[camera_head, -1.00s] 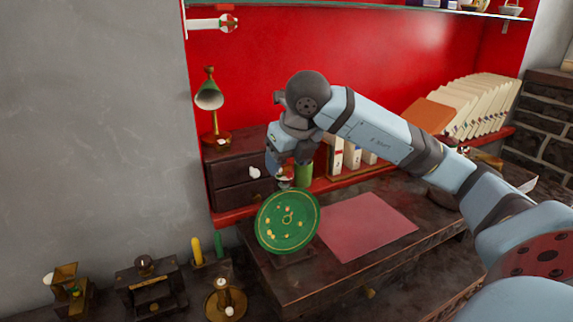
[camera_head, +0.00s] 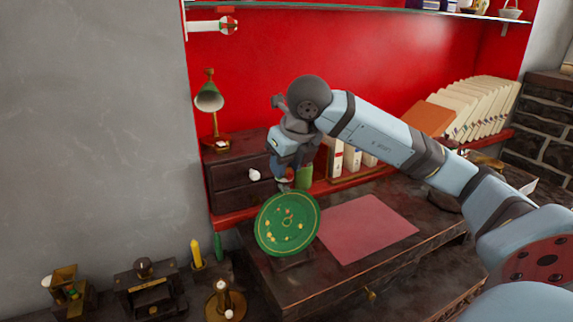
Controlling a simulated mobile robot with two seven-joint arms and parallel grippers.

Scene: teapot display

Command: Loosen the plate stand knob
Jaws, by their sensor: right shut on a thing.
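A green plate (camera_head: 287,224) with small yellow and red decoration stands tilted upright on a dark stand (camera_head: 292,262) at the left end of the desk. My right gripper (camera_head: 285,186) reaches down just behind the plate's top edge. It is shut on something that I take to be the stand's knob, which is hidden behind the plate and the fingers. My left gripper is not in view.
A pink mat (camera_head: 366,227) lies flat on the dark desk (camera_head: 325,284), right of the plate. A drawer cabinet (camera_head: 238,181) with a green lamp (camera_head: 209,101) stands behind. Books (camera_head: 470,108) line the back right. Brass items stand at lower left.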

